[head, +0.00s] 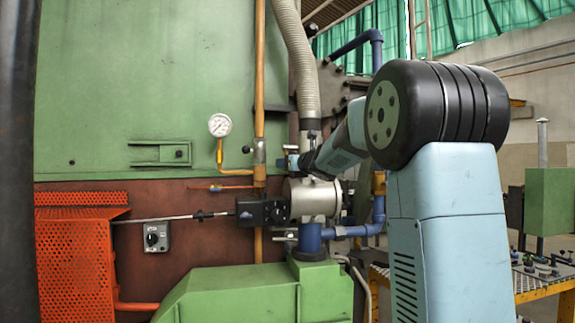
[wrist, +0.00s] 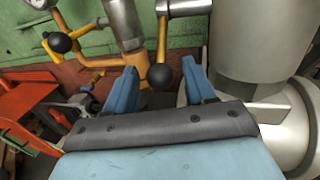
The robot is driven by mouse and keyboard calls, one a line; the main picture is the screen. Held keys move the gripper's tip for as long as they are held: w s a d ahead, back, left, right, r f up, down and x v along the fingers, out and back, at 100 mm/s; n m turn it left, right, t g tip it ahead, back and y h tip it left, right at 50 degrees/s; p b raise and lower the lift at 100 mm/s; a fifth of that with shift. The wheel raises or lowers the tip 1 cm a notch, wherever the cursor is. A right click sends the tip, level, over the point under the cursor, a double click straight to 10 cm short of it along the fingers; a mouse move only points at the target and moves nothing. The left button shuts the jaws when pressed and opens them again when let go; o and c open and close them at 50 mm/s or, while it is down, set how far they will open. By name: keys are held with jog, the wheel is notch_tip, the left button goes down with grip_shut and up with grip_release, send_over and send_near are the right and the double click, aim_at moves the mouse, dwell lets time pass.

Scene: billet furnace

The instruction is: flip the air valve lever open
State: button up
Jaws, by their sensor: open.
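In the wrist view, a lever with a black ball knob (wrist: 160,77) hangs down from a grey metal fitting (wrist: 190,6). Its thin yellowish arm points downward. My gripper (wrist: 159,66) is open, with its two blue fingers on either side of the knob. The knob sits between the fingertips with gaps at both sides, and no contact shows. In the head view, my gripper (head: 292,161) is small beside the vertical pipe, above the pale valve body (head: 314,198). The lever cannot be made out there, behind my gripper and arm.
A second black ball knob (wrist: 60,42) on orange piping is left of my gripper. A pressure gauge (head: 220,125), a grey corrugated hose (head: 297,55) and an orange perforated guard (head: 75,255) are nearby. The pale valve body fills the wrist view's right side, close to my gripper.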

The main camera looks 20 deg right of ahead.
jog(key=shift+w+a, duration=0.1)
jog(key=shift+w, duration=0.5)
jog(key=shift+c, duration=0.2)
grip_shut()
